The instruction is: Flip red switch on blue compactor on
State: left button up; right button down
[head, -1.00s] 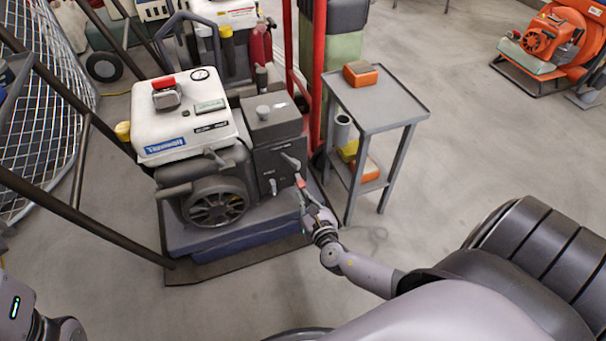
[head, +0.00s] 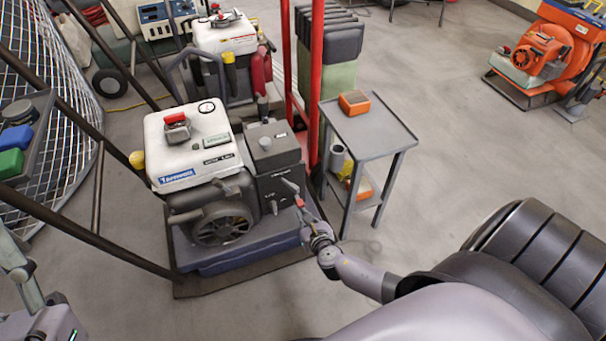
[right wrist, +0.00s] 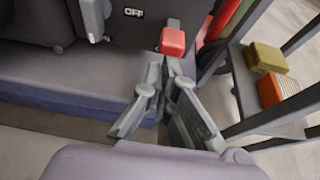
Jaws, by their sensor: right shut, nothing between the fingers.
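The blue compactor (head: 250,258) stands on a dark plate left of centre, with a blue base, a white top (head: 195,145) and a dark control box (head: 272,180). The red switch (right wrist: 173,42) sits low on that box, right of an "OFF" label, and shows small in the head view (head: 299,201). My right gripper (right wrist: 168,68) is shut and empty, its fingertips just below the red switch; I cannot tell whether they touch it. It also shows in the head view (head: 305,213). Part of my left arm's end shows at bottom left; its fingers are unclear.
A grey side table (head: 368,128) with an orange block (head: 354,102) stands close right of the compactor. A red upright frame (head: 316,70) is behind. Dark handle bars cross the left side. Open floor lies right of the table.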

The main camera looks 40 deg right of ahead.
pick_arm(q)
jog(key=w+d+f+g+y+p, duration=0.1)
jog(key=w+f+g+y+p, duration=0.1)
jog(key=w+f+g, duration=0.5)
jog(key=shift+w+f, duration=0.4)
jog(key=shift+w, duration=0.2)
pick_arm(e)
jog(key=shift+s+r+g, duration=0.1)
jog(key=shift+r+g, duration=0.2)
jog(key=shift+g, duration=0.1)
pick_arm(q)
notch_tip(320, 180, down, 7)
jog(key=w+g+y+p, duration=0.1)
jog(key=g+y, duration=0.1)
jog(key=g, duration=0.2)
jog(key=shift+w+a+p, duration=0.25)
jog(key=shift+p, duration=0.1)
pick_arm(e)
jog(key=shift+r, duration=0.8)
pick_arm(q)
jog(key=shift+r, duration=0.1)
